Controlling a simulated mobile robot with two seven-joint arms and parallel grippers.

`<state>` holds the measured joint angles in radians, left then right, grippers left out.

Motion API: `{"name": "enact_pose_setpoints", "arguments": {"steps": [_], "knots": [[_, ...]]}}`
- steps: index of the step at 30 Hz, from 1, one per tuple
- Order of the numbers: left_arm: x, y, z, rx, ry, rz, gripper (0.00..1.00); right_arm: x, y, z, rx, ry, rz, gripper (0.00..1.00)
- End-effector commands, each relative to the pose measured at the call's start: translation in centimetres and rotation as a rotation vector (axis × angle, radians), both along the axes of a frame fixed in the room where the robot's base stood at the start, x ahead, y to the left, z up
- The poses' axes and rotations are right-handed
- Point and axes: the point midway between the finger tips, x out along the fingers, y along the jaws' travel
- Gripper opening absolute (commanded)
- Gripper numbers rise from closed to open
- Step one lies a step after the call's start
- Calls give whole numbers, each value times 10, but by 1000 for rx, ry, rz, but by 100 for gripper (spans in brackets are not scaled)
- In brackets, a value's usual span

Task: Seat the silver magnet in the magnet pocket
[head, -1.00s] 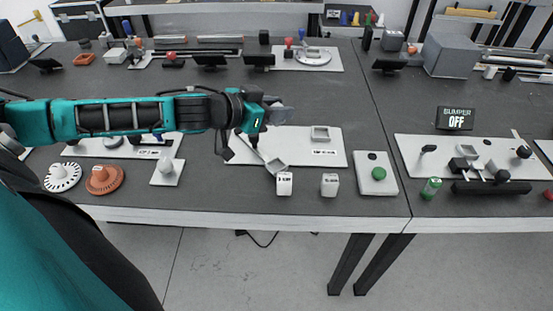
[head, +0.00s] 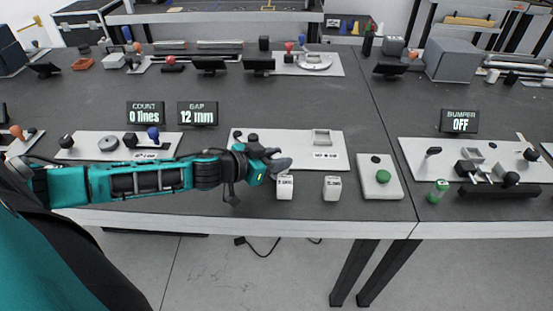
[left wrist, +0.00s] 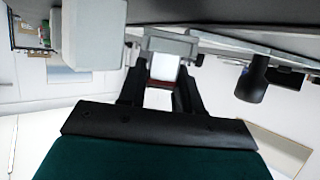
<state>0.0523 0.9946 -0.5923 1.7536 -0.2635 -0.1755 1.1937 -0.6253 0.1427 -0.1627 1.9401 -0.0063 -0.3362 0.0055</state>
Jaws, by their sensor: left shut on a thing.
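My left gripper (head: 277,162) is low over the front edge of a white panel (head: 300,148), just behind a white labelled block (head: 285,188). In the head view the piece is hard to separate from the fingertips. A raised grey square frame (head: 321,137) with a recess stands on the panel, right of and behind the gripper. It looks like the magnet pocket, but I cannot read its label. My right gripper is out of view.
A second white block (head: 332,188) and a box with a green button (head: 383,177) stand to the right. COUNT (head: 146,112) and GAP (head: 198,113) displays stand behind my left arm. Open table lies behind the panel.

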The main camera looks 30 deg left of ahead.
Motion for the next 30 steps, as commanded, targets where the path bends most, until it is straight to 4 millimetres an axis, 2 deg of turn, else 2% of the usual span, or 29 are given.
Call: {"name": "enact_pose_setpoints", "arguments": {"steps": [7, 8, 10, 20, 30], "knots": [[0, 0, -3, 0, -1, 0, 0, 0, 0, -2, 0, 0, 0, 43], [0, 0, -2, 1, 0, 1, 36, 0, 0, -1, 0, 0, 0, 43], [0, 0, -2, 1, 0, 1, 43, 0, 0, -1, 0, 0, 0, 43], [-1, 1, 2, 2, 1, 1, 44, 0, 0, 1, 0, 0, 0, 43], [-31, 10, 13, 2, 3, 0, 44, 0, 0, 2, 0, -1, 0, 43]]}}
